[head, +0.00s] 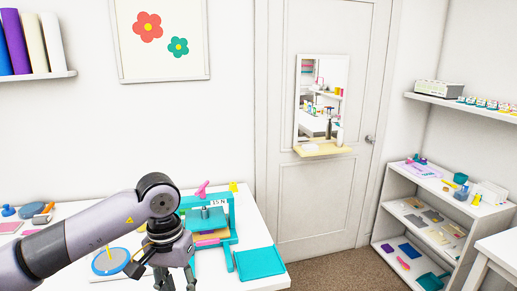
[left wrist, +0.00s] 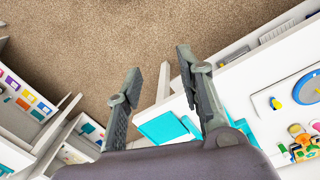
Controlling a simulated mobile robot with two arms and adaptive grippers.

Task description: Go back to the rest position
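My left arm comes in from the left in the head view, and its gripper (head: 176,277) hangs pointing down at the table's front, partly cut off by the lower edge. The left gripper is open and empty. My right gripper does not show in either view.
A white table (head: 262,282) carries a teal press (head: 222,222), a teal tray (head: 253,262) and a blue round disc (head: 110,262). A white shelf unit (head: 392,200) stands at the right. Brown carpet (head: 330,272) lies between them, before a white door (head: 345,200).

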